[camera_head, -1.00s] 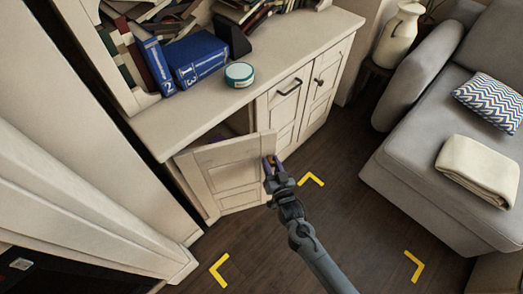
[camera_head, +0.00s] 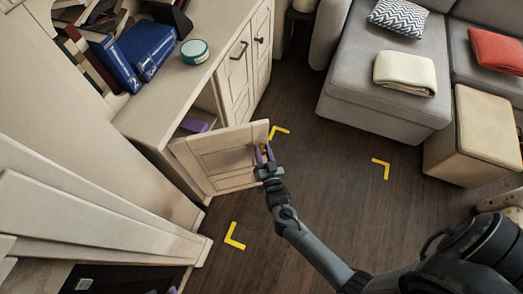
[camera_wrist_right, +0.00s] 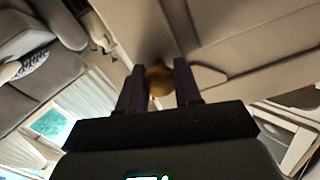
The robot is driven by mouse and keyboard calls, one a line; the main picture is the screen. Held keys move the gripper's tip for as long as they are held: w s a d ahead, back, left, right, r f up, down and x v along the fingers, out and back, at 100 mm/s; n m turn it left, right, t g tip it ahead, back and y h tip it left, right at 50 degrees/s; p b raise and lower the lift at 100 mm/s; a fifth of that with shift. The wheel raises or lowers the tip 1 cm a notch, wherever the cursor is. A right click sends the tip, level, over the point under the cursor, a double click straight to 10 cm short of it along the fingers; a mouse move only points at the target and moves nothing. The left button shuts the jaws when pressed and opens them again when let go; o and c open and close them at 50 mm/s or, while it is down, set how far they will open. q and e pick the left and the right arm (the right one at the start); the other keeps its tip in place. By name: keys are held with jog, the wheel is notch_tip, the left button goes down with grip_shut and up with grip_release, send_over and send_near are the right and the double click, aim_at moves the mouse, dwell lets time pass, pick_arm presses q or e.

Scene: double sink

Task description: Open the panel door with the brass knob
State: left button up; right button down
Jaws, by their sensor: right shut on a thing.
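The cream panel door (camera_head: 218,160) of the low cabinet stands swung out from the cabinet front, hinged at its left side. My right gripper (camera_head: 264,152) is at the free edge of this door. In the right wrist view the round brass knob (camera_wrist_right: 158,80) sits between the two dark fingers of my right gripper (camera_wrist_right: 160,85), which are shut on it. The door face (camera_wrist_right: 250,40) fills the upper right of that view. In the head view the knob is mostly hidden by the fingers. My left gripper is not in view.
The open cabinet (camera_head: 205,108) shows a purple item (camera_head: 193,125) inside. Another door with a dark handle (camera_head: 238,50) is closed. A grey sofa (camera_head: 385,100) is at the right; dark floor (camera_head: 320,165) between is clear.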

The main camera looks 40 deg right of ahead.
jog(key=c, duration=0.8)
grip_release()
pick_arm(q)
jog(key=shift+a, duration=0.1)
